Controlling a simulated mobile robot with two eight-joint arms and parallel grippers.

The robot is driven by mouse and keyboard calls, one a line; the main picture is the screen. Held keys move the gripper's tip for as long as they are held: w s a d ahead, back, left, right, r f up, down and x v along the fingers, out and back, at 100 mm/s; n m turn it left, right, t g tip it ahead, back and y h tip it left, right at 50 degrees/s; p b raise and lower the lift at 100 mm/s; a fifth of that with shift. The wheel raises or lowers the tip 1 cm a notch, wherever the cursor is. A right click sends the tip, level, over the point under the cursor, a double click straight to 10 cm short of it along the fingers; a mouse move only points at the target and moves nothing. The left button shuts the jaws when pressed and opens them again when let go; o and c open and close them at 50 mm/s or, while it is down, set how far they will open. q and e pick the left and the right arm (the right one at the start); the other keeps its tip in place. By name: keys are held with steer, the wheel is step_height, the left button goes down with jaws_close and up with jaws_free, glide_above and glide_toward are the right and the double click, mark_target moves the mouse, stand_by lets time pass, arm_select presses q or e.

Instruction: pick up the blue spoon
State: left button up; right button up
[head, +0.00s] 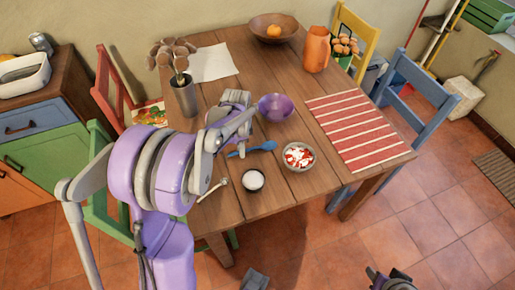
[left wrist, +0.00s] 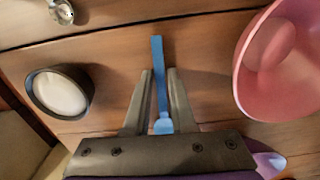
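The blue spoon (head: 262,147) lies on the wooden table beside the purple bowl, partly behind my left arm in the head view. In the left wrist view, the spoon (left wrist: 159,75) runs lengthwise between the two fingers of my left gripper (left wrist: 159,73), its handle pointing up and its wider end near the palm. Gaps show on both sides of the spoon, so the gripper is open around it. In the head view, my left gripper (head: 238,122) is over the table, its fingertips not clear. My right gripper (head: 388,280) shows only partly at the bottom edge.
The purple bowl (head: 276,107) and a dark cup with white contents (head: 253,180) stand close on either side. A bowl of red and white pieces (head: 298,156) is to the right. A metal vase (head: 184,98) stands at the left; a striped mat (head: 358,130) lies right.

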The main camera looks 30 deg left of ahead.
arm_select(q)
jaws_close()
